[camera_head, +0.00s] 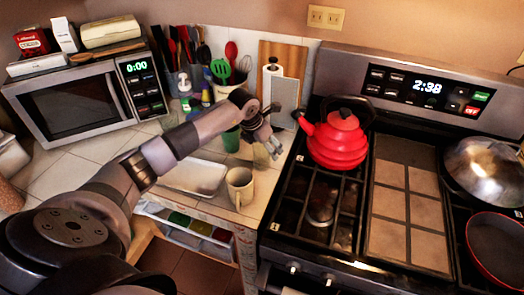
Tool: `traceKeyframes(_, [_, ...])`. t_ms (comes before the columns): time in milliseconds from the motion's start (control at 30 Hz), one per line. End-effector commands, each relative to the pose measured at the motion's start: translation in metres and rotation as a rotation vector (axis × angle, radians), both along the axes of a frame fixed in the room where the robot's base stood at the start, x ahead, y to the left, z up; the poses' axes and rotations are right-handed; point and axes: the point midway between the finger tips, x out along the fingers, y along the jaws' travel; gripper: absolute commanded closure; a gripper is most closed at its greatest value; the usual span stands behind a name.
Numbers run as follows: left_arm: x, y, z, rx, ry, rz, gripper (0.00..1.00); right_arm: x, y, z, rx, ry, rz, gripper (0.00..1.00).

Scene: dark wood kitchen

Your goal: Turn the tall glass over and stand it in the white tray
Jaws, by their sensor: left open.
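A green tall glass (231,141) stands on the tiled counter behind the white tray; my left forearm hides part of it. I cannot tell which way up it is. The white tray (195,178) lies flat near the counter's front edge and looks empty; my arm crosses over its back left part. My left gripper (273,149) is open and empty, pointing down to the right of the green glass, between it and the stove. My right gripper is out of view.
A beige mug (240,187) stands right of the tray at the counter edge. A red kettle (338,138) sits on the stove to the right. A utensil holder (190,80), paper towel roll (271,82) and cutting board (283,58) stand behind. A microwave (85,98) fills the left.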

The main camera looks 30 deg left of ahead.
Motion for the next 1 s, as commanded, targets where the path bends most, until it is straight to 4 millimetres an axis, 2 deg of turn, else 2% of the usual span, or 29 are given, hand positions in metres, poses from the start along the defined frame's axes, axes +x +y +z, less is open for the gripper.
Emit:
traceKeyframes(167, [0.0, 0.0002, -0.0008, 0.001, 0.0, 0.0, 0.26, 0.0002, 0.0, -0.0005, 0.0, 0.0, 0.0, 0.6])
traceKeyframes(1000, [0.0, 0.0006, 0.0001, 0.001, 0.0, 0.0, 0.82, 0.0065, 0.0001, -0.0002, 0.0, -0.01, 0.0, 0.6])
